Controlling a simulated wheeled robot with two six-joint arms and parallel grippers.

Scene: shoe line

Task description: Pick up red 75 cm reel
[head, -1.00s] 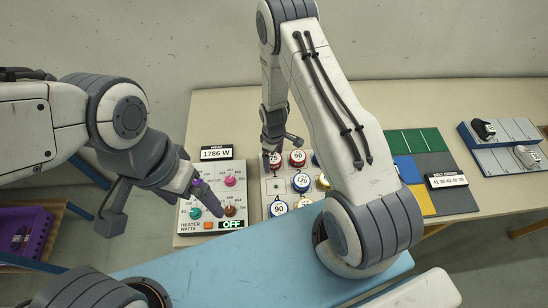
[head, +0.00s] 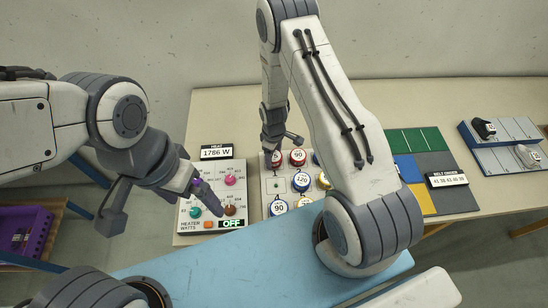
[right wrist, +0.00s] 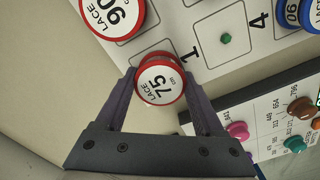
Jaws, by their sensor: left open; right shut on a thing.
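The red 75 cm reel (right wrist: 161,79) is a round white-topped lace reel with a red rim, marked "LACE 75". My right gripper (right wrist: 160,88) is shut on it, one dark finger on each side. It is at the slot marked 1 of the white reel board (right wrist: 195,85); I cannot tell whether it is lifted clear. In the head view my right gripper (head: 271,152) is at the board's far left corner, and the reel is partly hidden there. My left gripper (head: 205,192) is open and empty over the heater panel (head: 188,222).
A red 90 reel (head: 297,157) stands right beside the gripped one. A blue 120 reel (head: 301,180), a blue 90 reel (head: 279,207) and a yellow-rimmed reel (head: 323,181) are nearby. The heater panel adjoins the board's left side. A coloured mat (head: 414,142) lies to the right.

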